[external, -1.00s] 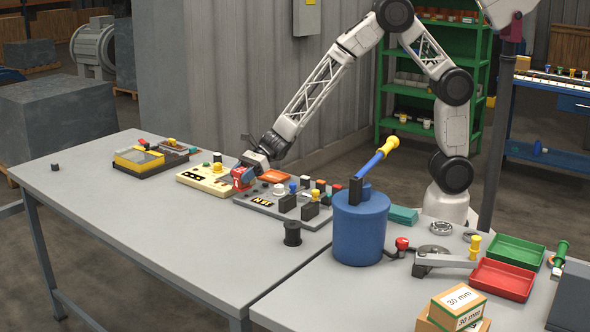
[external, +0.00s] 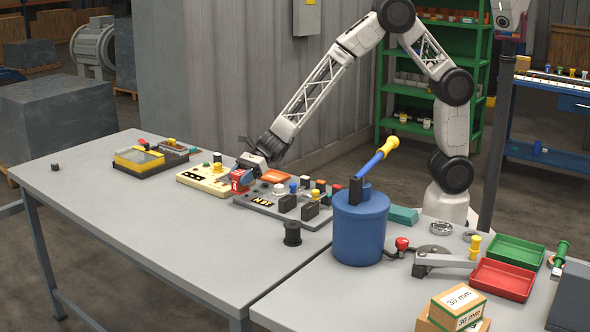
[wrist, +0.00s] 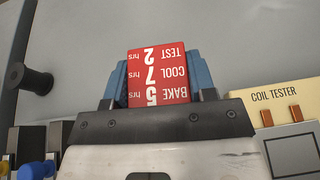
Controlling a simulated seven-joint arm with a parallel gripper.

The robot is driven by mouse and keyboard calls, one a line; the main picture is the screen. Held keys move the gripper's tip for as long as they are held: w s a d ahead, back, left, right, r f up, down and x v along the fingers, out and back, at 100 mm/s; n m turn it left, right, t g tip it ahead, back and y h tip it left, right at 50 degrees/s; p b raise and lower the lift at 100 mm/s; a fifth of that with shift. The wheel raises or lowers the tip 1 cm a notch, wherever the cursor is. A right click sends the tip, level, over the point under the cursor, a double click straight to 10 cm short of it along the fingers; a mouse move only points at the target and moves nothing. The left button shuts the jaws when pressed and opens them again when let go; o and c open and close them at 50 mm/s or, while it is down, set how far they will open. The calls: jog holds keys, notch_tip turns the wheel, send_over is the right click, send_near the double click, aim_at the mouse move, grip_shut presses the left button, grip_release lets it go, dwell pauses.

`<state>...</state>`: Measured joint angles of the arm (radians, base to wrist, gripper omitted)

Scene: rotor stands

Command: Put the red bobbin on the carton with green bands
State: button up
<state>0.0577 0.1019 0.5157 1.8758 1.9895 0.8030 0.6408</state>
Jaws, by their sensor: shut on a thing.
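My gripper (wrist: 159,82) is shut on a red block (wrist: 158,75) with white lettering reading BAKE, COOL and TEST; blue fingers flank it. In the external view my gripper (external: 246,172) holds this block (external: 240,180) at the gap between the cream coil tester and the grey panel. I cannot tell whether the block touches anything below. No red bobbin can be made out clearly. A black bobbin (external: 292,234) stands on the table and shows in the wrist view (wrist: 35,81).
The cream coil tester (external: 207,181) and a grey panel (external: 263,208) with knobs flank the gripper. A blue drum (external: 360,230) with a yellow-ended lever stands right of them. Red (external: 504,279) and green (external: 516,251) trays lie farther right. The left table's front is clear.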

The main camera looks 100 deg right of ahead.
jog(key=s+a+r+n+g+y, duration=0.1)
jog(key=s+a+r+n+g, duration=0.15)
jog(key=a, duration=1.25)
jog(key=s+a+r+n+g+y, duration=0.2)
jog(key=s+a+r+g, duration=0.15)
jog(key=a, duration=1.25)
jog(key=s+a+r+n+g+y, duration=0.1)
jog(key=s+a+r+n+g, duration=0.2)
jog(key=a, duration=1.2)
notch_tip(320, 180, up, 10)
jog(key=n+g, duration=0.7)
send_over(460, 298)
jog(key=shift+h, duration=0.3)
jog(key=shift+f, duration=0.1)
jog(key=shift+f, duration=1.9)
jog(key=shift+f, duration=2)
